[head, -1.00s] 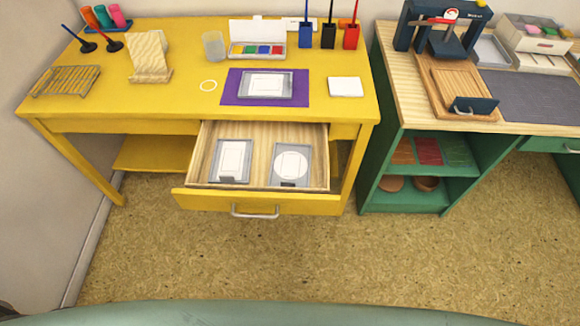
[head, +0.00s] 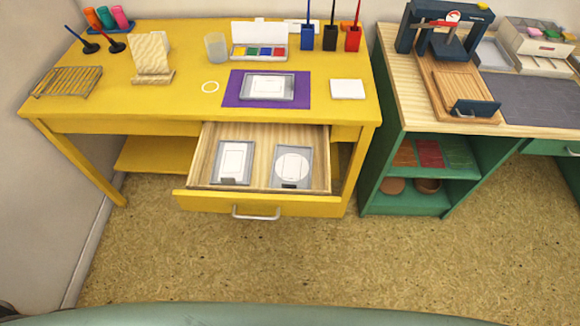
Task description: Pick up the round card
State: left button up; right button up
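A round white card (head: 292,165) lies in a grey tray (head: 304,183) on the right side of the open drawer of the yellow desk. A dark tab shows at the tray's front edge. To its left in the drawer, a similar grey tray (head: 219,178) holds a white rectangular card (head: 233,160). Neither of my grippers is in the head view, so nothing shows whether they are open or shut.
The drawer (head: 255,205) is pulled out toward me. On the yellow desk (head: 150,108) are a purple mat (head: 231,97) with a framed card, a white card stack (head: 347,89), a paint box (head: 258,50) and a wire rack (head: 67,82). The floor in front is clear.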

aim_at(292, 166)
jog(key=l+u, duration=0.15)
jog(key=l, duration=0.3)
jog(key=k+l+u, duration=0.2)
jog(key=l, duration=0.2)
jog(key=l+u, duration=0.15)
jog(key=l, duration=0.25)
jog(key=k+l+u, duration=0.15)
jog(key=l, duration=0.25)
